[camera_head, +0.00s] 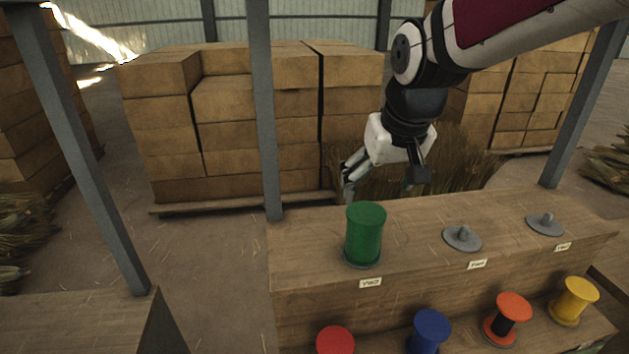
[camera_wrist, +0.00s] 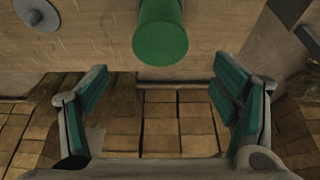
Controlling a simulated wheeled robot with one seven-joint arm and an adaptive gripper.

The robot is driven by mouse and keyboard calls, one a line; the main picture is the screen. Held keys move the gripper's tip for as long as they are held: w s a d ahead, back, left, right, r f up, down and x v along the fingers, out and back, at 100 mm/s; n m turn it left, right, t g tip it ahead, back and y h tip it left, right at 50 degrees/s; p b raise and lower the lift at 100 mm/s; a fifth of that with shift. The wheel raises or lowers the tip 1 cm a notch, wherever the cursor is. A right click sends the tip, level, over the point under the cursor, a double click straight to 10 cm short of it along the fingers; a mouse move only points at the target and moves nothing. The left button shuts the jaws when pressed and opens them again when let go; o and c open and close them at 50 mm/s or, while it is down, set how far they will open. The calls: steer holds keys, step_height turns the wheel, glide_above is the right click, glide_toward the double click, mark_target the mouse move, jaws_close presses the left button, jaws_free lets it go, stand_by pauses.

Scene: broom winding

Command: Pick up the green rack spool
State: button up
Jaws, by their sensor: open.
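The green spool (camera_head: 365,235) stands upright on a grey round base at the left end of the rack's top shelf (camera_head: 415,235). In the wrist view the green spool (camera_wrist: 160,42) shows at the top middle, ahead of the fingers. My gripper (camera_head: 380,186) is above and behind the shelf, a little to the upper right of the spool. In the wrist view my gripper (camera_wrist: 160,110) is open and empty. Its green-padded fingers are spread wide, with the spool lined up between them but apart from both.
Two empty grey pegs (camera_head: 462,238) (camera_head: 545,224) stand right of the spool. Red (camera_head: 335,341), blue (camera_head: 430,330), orange-red (camera_head: 507,318) and yellow (camera_head: 574,300) spools sit on the lower shelf. A grey post (camera_head: 262,120) rises near the shelf's left end. Stacked boxes (camera_head: 230,120) stand behind.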

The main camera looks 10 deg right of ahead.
glide_above(366, 217)
steer(key=s, duration=0.3)
step_height(366, 217, down, 6)
steer(key=shift+s+a+x, duration=0.1)
steer(key=shift+a+x, duration=0.1)
steer(key=shift+x, duration=1.05)
steer(key=shift+s+a+x, duration=0.1)
steer(key=shift+a+x, duration=0.05)
steer(key=shift+x, duration=1.05)
steer(key=shift+f, duration=0.1)
steer(key=c, duration=1.4)
steer(key=shift+c, duration=0.2)
